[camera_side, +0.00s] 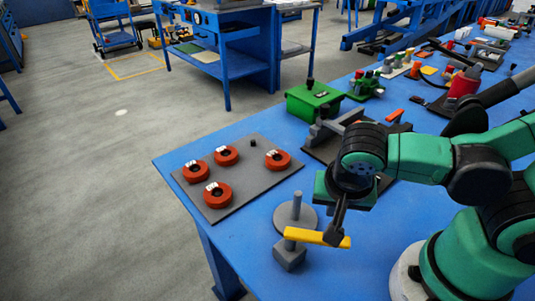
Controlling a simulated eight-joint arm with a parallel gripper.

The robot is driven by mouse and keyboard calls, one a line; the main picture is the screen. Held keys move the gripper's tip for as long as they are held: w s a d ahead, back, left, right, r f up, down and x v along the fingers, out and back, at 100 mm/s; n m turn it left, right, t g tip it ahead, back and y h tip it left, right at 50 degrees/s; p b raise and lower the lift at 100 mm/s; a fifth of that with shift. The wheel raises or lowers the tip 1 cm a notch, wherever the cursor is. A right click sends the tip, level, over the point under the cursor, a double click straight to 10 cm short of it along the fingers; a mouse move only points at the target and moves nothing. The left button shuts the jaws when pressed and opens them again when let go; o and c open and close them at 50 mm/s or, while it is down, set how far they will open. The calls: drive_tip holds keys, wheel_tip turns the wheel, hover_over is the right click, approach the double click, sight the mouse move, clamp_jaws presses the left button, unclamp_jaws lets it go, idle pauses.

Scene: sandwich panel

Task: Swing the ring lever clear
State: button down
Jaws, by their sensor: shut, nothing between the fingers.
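A yellow lever (303,235) lies roughly level across the top of a small grey block (289,258) near the table's front. Its free end reaches to the right. Just behind it stands a grey round base (281,221) with an upright post and no ring on it. My gripper (334,236) points down at the right part of the lever and is shut with nothing in it. It covers part of the lever; whether it touches it I cannot tell. Several red rings (217,195) with white labels lie on a dark grey panel (243,178) at the left.
A short black peg (253,142) stands at the panel's back. A green box (314,101) and a grey fixture (330,145) stand behind my arm. More tools and parts crowd the far right of the blue table (240,240). The table's left edge is close to the panel.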

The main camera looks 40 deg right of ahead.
sight(316, 243)
drive_tip(key=shift+s+a, duration=0.8)
drive_tip(key=shift+a, duration=0.25)
drive_tip(key=shift+s+a, duration=0.65)
drive_tip(key=shift+a, duration=0.05)
drive_tip(key=shift+d, duration=0.1)
